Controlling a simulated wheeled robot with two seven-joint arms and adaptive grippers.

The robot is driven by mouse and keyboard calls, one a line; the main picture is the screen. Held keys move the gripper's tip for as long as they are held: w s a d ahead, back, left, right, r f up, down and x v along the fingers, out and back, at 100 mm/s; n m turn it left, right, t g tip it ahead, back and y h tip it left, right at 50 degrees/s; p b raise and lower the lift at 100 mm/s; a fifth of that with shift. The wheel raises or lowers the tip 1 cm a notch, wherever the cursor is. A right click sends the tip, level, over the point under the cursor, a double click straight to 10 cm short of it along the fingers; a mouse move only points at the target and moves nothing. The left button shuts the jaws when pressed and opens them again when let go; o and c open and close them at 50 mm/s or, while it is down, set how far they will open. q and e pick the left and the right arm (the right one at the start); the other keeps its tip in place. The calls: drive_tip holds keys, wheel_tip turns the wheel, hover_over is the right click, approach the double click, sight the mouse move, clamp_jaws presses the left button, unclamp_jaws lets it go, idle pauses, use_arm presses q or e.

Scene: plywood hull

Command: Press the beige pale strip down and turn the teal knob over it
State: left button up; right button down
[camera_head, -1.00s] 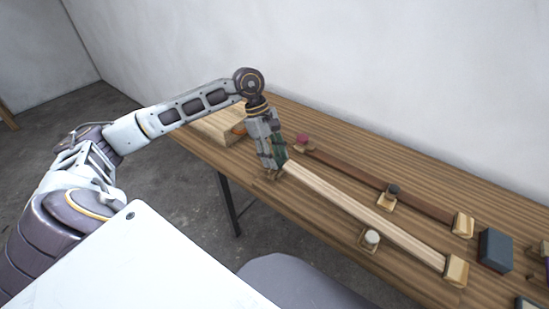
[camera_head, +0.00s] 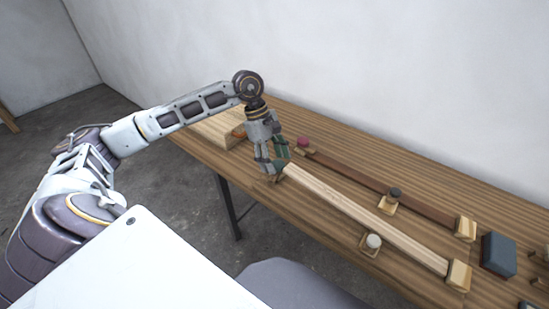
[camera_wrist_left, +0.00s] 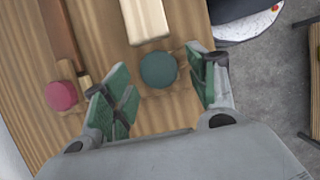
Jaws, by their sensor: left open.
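The beige pale strip (camera_head: 360,215) runs along the table's front side; its far-right end meets a light wooden block (camera_head: 459,275). In the left wrist view the strip's near end (camera_wrist_left: 145,18) stops just short of the round teal knob (camera_wrist_left: 158,70); the knob does not visibly cover it. My left gripper (camera_head: 274,172) is at the strip's left end, pointing down. In the left wrist view its open green-padded fingers (camera_wrist_left: 160,80) stand on either side of the knob, with gaps visible. In the head view the fingers mostly hide the knob. My right gripper is not in view.
A dark brown strip (camera_head: 370,180) lies behind, with a pink knob (camera_head: 303,142) at its left end and a dark knob (camera_head: 395,193) beside it. A whitish knob (camera_head: 373,242) stands before the beige strip. A dark blue-grey box (camera_head: 498,254) sits at right.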

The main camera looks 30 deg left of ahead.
use_arm(q)
drive_tip(key=shift+r, duration=0.1)
drive_tip(key=v, duration=1.1)
drive_tip(key=shift+a+r, duration=0.15)
drive_tip(key=shift+r, duration=0.25)
drive_tip(key=shift+r, duration=0.1)
